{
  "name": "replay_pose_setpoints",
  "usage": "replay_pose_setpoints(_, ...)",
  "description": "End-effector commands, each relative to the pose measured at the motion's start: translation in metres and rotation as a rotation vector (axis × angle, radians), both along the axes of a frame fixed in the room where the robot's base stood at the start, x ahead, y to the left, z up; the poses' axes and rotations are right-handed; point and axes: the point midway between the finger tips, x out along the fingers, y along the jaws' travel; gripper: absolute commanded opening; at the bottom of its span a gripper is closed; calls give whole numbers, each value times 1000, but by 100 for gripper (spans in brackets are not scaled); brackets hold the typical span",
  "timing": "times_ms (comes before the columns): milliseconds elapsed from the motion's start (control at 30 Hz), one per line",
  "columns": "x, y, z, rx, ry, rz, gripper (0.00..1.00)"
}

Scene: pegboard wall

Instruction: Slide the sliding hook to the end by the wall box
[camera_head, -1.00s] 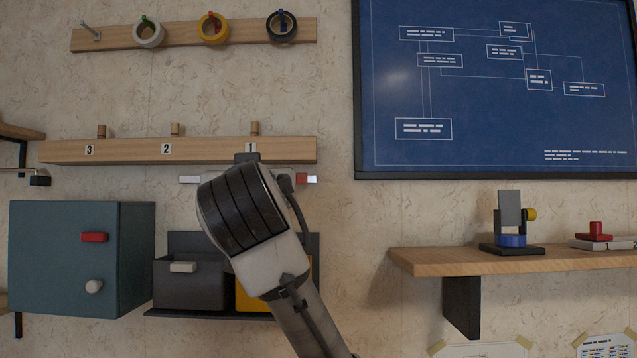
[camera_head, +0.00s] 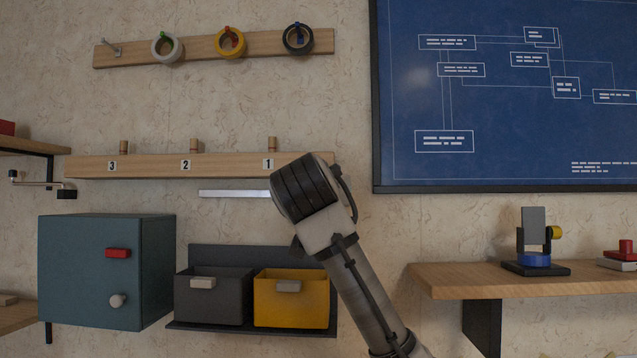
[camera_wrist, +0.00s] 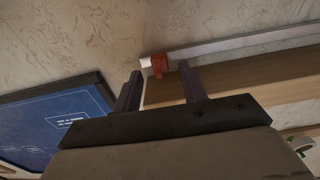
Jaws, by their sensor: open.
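The pale metal rail (camera_head: 232,193) runs level on the wall below the numbered wooden rack, and its right part is hidden behind my arm in the head view. The red sliding hook (camera_wrist: 159,65) shows in the wrist view near the rail's white end, at the side toward the blueprint. My gripper (camera_wrist: 160,72) is open, and the hook appears in the gap between its fingertips. I cannot tell whether they touch it. The head view hides the fingers behind my wrist. The teal wall box (camera_head: 85,270) hangs lower left, below the rail's left end.
The wooden rack (camera_head: 225,165) with pegs runs just above the rail. A grey bin (camera_head: 212,305) and a yellow bin (camera_head: 290,308) sit below it. The framed blueprint (camera_head: 500,165) and a wooden shelf (camera_head: 530,287) lie to the right. Tape rolls hang on the top board (camera_head: 200,47).

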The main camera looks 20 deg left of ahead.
Motion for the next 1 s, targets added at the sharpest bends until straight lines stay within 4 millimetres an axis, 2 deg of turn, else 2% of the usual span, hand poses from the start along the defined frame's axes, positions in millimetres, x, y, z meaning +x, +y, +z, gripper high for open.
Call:
replay_pose_setpoints(100,14,4,2,-1,1,-1,42)
replay_pose_setpoints(200,20,6,1,-1,0,0,42)
replay_pose_setpoints(533,23,7,0,-1,-1,0,42)
replay_pose_setpoints(833,23,7,0,-1,-1,1,3)
replay_pose_setpoints(867,23,7,0,-1,-1,1,0)
replay_pose_setpoints(1000,23,7,0,-1,-1,1,0)
